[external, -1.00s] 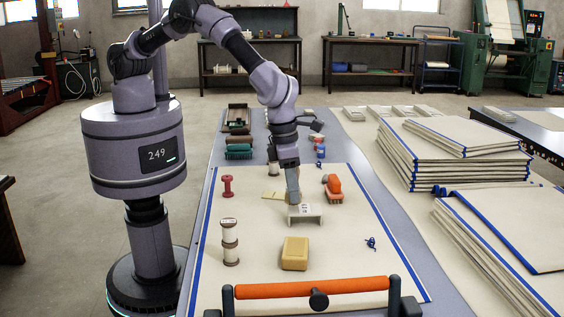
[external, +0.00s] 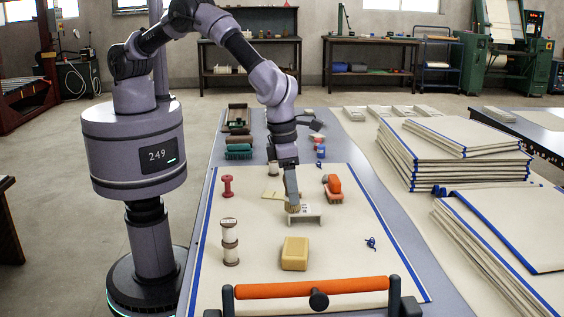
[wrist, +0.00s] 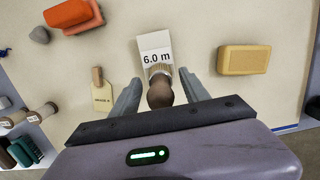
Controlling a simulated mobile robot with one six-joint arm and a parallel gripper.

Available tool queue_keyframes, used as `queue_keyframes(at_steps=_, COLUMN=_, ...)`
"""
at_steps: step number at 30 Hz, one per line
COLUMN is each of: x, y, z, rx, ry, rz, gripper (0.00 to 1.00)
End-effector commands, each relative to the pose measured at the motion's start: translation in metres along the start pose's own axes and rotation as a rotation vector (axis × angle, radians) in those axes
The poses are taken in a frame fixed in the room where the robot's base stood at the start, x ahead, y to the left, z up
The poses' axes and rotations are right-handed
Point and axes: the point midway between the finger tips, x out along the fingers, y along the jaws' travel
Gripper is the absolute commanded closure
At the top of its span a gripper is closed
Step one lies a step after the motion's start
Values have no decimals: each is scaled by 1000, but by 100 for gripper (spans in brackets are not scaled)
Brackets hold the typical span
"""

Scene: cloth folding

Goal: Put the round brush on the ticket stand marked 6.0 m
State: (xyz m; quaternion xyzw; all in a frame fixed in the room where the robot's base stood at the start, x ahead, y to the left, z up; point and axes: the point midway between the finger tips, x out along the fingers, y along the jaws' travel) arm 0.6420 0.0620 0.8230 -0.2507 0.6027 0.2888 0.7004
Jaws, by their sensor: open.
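The round brush (wrist: 161,92) has a dark brown rounded handle and pale bristles. In the wrist view it stands between my fingers, with its bristle end over the lower part of the white stand marked 6.0 m (wrist: 154,43). In the external view the brush (external: 292,208) is at the left end of the stand (external: 308,219), below my fingers; exact contact is hard to tell. My gripper (wrist: 163,82) is open, with a finger on each side of the brush and gaps visible. It also shows in the external view (external: 291,196).
A yellow block (external: 295,253) lies in front of the stand. An orange-topped brush (external: 333,187) is behind right. Thread spools (external: 230,243) stand left.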

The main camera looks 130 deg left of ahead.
Motion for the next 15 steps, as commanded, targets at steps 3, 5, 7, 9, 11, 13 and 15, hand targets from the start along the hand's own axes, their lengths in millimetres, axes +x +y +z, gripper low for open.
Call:
queue_keyframes(at_steps=3, x=-42, y=-1, z=1, rx=0, ry=-3, rz=-2, gripper=46)
queue_keyframes(at_steps=5, x=-59, y=-1, z=1, rx=-1, ry=-2, rz=-2, gripper=46)
queue_keyframes(at_steps=7, x=-76, y=0, z=1, rx=-2, ry=-2, rz=-1, gripper=46)
queue_keyframes(at_steps=9, x=-88, y=0, z=1, rx=-1, ry=-2, rz=-1, gripper=46)
queue_keyframes(at_steps=11, x=-95, y=0, z=1, rx=-1, ry=-2, rz=-1, gripper=46)
queue_keyframes(at_steps=13, x=-104, y=0, z=1, rx=-12, ry=-4, rz=-2, gripper=46)
queue_keyframes(at_steps=15, x=-130, y=4, z=-1, rx=-82, ry=-19, rz=-13, gripper=46)
